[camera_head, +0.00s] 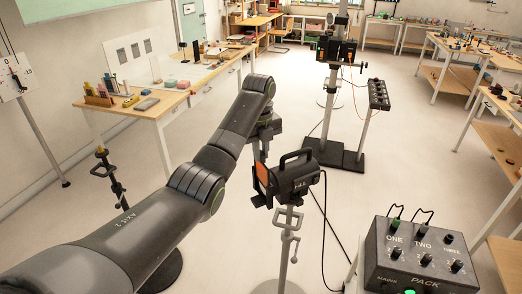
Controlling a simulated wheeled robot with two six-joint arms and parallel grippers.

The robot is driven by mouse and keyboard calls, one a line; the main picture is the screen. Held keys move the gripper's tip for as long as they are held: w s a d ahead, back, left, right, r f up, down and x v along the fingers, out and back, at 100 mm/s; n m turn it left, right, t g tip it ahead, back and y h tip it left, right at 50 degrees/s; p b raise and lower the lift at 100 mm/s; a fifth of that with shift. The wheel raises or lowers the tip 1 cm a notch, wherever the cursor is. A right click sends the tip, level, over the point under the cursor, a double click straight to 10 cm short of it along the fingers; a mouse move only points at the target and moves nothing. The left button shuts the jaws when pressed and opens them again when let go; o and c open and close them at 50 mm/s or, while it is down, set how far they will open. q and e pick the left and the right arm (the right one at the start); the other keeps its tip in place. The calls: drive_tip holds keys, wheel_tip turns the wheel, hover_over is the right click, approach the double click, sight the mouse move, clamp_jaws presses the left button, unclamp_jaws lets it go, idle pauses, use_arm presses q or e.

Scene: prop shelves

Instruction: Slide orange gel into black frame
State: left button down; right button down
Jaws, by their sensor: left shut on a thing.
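A black stage lamp (296,178) with a top handle sits on a grey stand in the middle of the view. The orange gel (262,174) shows as an upright orange patch at the lamp's left, front end, with the dark edge of the black frame around it. My left gripper (260,155) is just above the gel, pointing down, and is shut on it. The fingertips are small and dark, so their exact contact is hard to see. I cannot tell how deep the gel sits in the frame. My right gripper is out of view.
A black control box (420,256) with knobs and cables stands at the lower right. Another stand with a black base (335,155) is behind the lamp. A wooden table (160,100) with props is at the left. A cable runs down the floor right of the lamp.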

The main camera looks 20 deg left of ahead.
sight(261, 166)
use_arm(q)
drive_tip(key=shift+w+f+b, duration=0.1)
drive_tip(key=shift+f+b, duration=0.35)
drive_tip(key=shift+f, duration=2.35)
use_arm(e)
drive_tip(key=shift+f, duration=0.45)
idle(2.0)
use_arm(q)
drive_tip(key=shift+f, duration=0.15)
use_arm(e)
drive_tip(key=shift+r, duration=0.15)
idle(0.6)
use_arm(q)
drive_tip(key=c, duration=1.3)
unclamp_jaws()
drive_tip(key=shift+c, duration=0.2)
